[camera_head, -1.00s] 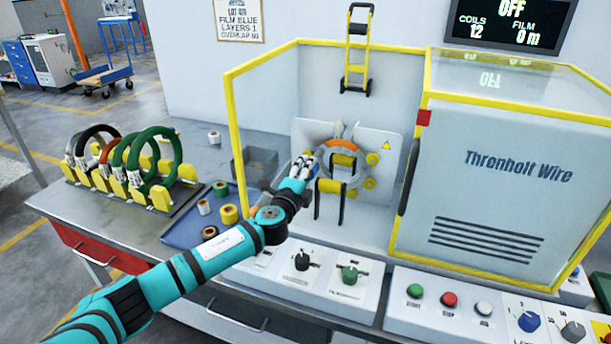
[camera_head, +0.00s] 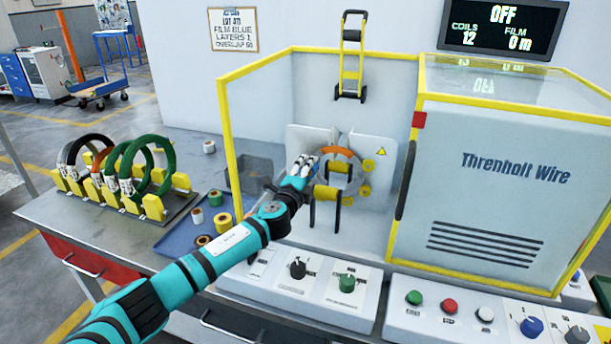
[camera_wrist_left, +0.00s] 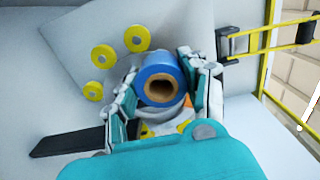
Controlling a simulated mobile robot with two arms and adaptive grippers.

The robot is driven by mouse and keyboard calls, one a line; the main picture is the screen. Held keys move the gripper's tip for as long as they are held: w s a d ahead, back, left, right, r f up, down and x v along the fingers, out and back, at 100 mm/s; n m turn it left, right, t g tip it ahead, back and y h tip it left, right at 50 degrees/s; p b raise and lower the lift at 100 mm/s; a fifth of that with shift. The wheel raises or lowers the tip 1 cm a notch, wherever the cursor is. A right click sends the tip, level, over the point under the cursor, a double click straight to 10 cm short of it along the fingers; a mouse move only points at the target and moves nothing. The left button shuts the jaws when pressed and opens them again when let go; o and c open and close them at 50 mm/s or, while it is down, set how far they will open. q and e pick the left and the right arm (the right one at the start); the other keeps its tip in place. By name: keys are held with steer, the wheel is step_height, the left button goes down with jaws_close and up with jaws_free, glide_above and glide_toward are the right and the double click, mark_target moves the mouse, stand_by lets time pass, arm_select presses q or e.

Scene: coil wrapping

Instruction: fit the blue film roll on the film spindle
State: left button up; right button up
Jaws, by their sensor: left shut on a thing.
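The blue film roll (camera_wrist_left: 160,78) shows in the left wrist view, its brown hollow core facing the camera. My left gripper (camera_wrist_left: 163,88) is shut on it, with a finger on each side. In the head view my left gripper (camera_head: 304,166) is inside the yellow-framed machine bay, just left of the grey wrapping ring (camera_head: 358,177) with its orange section. The roll is hidden behind the gripper there. I cannot make out the film spindle, nor whether the roll touches it. My right gripper is not in view.
Yellow rollers (camera_head: 366,191) sit beside the ring, and black-legged yellow supports (camera_head: 325,193) stand below it. The bay's yellow frame (camera_head: 226,140) is left of my arm. A blue tray (camera_head: 180,240) with several rolls and a coil rack (camera_head: 125,205) stand farther left.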

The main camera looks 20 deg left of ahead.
arm_select(q)
steer(key=shift+w+b, duration=0.6)
steer(key=shift+w, duration=0.45)
steer(key=shift+w, duration=0.1)
steer(key=o, duration=1.2)
steer(key=s, duration=1.2)
steer(key=shift+a, duration=0.15)
